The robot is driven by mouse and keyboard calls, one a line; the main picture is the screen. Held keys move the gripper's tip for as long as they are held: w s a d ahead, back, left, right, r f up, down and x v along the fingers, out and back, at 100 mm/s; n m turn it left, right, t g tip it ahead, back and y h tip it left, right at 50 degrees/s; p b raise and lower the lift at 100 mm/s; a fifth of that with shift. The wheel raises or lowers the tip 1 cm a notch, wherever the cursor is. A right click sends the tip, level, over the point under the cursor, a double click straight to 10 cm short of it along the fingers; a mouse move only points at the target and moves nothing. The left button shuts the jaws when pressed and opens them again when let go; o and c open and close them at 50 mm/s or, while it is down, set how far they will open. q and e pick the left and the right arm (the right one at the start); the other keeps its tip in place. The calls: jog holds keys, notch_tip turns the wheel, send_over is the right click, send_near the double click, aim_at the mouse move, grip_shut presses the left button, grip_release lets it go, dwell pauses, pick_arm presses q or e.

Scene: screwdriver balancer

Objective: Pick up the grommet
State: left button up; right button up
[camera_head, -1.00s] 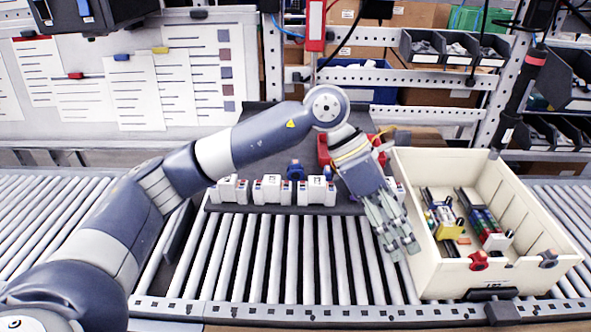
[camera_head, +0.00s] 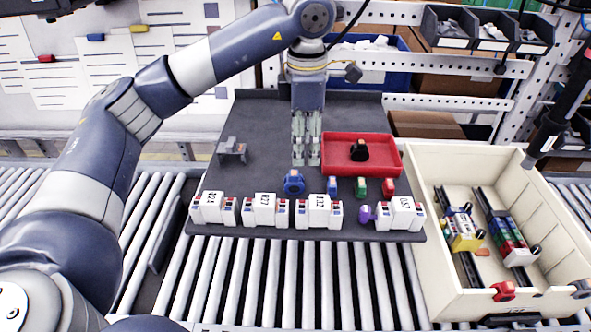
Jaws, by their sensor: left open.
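No part is labelled a grommet. A small black round part (camera_head: 360,150) lies in the red tray (camera_head: 391,160) at the back right of the dark board, and a blue round part (camera_head: 293,183) stands on the board left of the tray. I cannot tell which is the grommet. My left gripper (camera_head: 306,160) points down over the board, left of the tray and just behind the blue part. Its jaws are open and empty, with fingers near each other in this view. It touches neither part as far as I can see. My right gripper is out of view.
White blocks (camera_head: 265,210) line the board's front edge (camera_head: 300,235). Small blue, green, red and purple parts sit behind them. A grey bracket (camera_head: 231,151) stands at the left. A cream crate (camera_head: 470,300) with rails and coloured modules stands right. The board's middle left is clear.

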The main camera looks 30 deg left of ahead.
aim_at(300, 178)
pick_arm(q)
jog(key=f, duration=0.2)
jog(key=s+f+p, duration=0.1)
jog(key=shift+s+d+f, duration=0.15)
jog(key=shift+d+f, duration=0.05)
jog(key=shift+f, duration=0.15)
jog(key=shift+a+f, duration=0.1)
jog(key=shift+f, duration=0.2)
jog(key=f+p, duration=0.1)
jog(key=f, duration=0.1)
jog(key=f+p, duration=0.1)
jog(key=f, duration=0.1)
jog(key=shift+a+f+p, duration=0.1)
jog(key=shift+a+p, duration=0.15)
jog(key=shift+p, duration=0.1)
jog(key=shift+f, duration=0.35)
jog(key=c, duration=1)
jog(key=shift+c, duration=0.2)
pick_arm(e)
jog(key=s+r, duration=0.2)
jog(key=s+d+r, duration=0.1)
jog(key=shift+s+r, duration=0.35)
